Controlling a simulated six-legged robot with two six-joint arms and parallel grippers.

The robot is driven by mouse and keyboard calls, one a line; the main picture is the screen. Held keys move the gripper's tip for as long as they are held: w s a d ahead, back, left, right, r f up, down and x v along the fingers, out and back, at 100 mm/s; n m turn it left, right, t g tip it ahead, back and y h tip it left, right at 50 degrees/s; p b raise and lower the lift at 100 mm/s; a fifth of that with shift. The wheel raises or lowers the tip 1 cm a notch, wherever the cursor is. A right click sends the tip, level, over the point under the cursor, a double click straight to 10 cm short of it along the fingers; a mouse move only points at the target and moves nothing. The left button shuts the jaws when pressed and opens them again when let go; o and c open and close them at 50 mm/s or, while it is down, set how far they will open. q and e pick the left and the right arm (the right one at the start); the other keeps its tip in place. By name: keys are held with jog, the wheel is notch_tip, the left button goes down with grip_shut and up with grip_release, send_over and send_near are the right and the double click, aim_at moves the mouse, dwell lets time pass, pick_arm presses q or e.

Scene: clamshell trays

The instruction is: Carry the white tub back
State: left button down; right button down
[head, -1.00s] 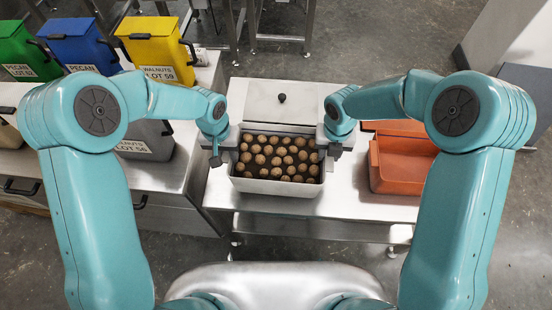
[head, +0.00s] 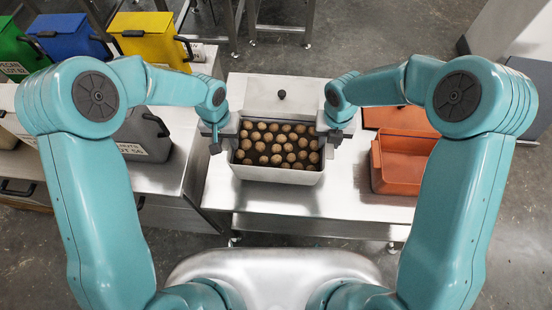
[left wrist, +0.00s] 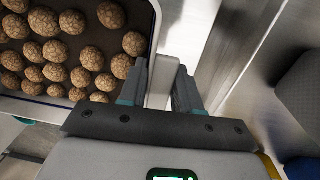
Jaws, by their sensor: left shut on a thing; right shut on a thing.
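The white tub (head: 277,175) is full of round brown walnuts (head: 275,148) and sits level over the steel table, between my two grippers. My left gripper (head: 229,132) is shut on its left side and my right gripper (head: 330,127) is shut on its right side. In the left wrist view, the jaws (left wrist: 161,78) close on a pale tab at the tub's side, next to the rim and walnuts. Whether the tub's base touches the table cannot be told.
A pale panel with a dark knob (head: 282,94) lies just behind the tub. An orange open container (head: 376,170) stands to the right. Yellow (head: 147,32), blue (head: 70,38), green (head: 14,50) and grey (head: 150,130) bins stand on the left. Bare steel (head: 290,212) lies in front.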

pick_arm(q)
jog(key=shift+w+d, duration=0.1)
jog(key=shift+d, duration=0.25)
pick_arm(e)
jog(key=shift+w+a, duration=0.15)
jog(key=shift+a, duration=0.25)
pick_arm(q)
jog(key=shift+s+r, duration=0.1)
jog(key=shift+s, duration=0.1)
pick_arm(e)
jog(key=shift+s+r, duration=0.1)
jog(key=shift+s, duration=0.1)
pick_arm(q)
jog(key=shift+w, duration=0.15)
pick_arm(e)
jog(key=shift+w, duration=0.15)
